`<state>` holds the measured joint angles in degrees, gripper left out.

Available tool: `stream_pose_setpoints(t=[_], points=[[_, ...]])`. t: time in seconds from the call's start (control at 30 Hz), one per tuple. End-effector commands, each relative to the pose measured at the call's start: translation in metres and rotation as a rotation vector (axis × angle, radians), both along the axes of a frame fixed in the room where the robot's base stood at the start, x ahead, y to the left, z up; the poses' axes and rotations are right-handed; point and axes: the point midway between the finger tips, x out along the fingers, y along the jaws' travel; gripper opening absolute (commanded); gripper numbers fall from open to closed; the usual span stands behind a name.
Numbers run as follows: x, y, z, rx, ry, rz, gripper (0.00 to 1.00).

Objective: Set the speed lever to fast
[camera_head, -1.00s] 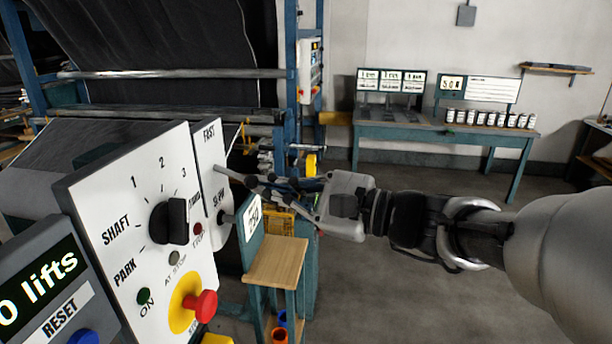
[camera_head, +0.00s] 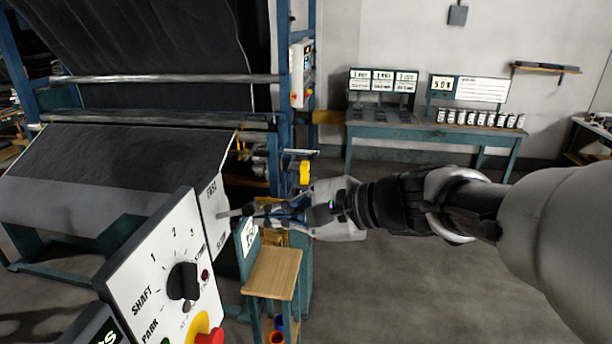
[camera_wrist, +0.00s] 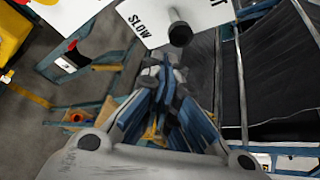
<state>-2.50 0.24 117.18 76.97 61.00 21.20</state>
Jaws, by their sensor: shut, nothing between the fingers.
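The speed lever plate (camera_head: 211,222) is a white panel with FAST at its top and SLOW near its bottom in the head view. The lever (camera_head: 230,213) is a pale rod sticking out of it, with a dark knob at its end. In the wrist view the round black knob (camera_wrist: 180,34) shows beside the word SLOW, and part of FAST is at the top edge. My gripper (camera_head: 262,212) is at the knob end of the lever in the head view. Its fingers (camera_wrist: 165,72) are together and empty, just below the knob in the wrist view. Contact cannot be told.
The control panel (camera_head: 160,262) with a black dial (camera_head: 183,281) and a red stop button (camera_head: 210,336) stands at the front left. A wooden-topped stand (camera_head: 272,274) is below my gripper. The loom's dark cloth (camera_head: 110,165) lies behind. Open floor is at the right.

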Motion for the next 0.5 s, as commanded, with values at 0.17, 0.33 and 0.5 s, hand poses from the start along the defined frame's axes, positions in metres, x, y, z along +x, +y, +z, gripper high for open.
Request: stream_pose_setpoints(t=[0.17,0.33,0.5], points=[[0.000,0.000,0.007,0.001,0.000,0.000,0.00],[0.000,0.000,0.015,0.002,0.000,-0.001,0.00],[0.000,0.000,0.017,0.002,0.000,0.000,0.00]])
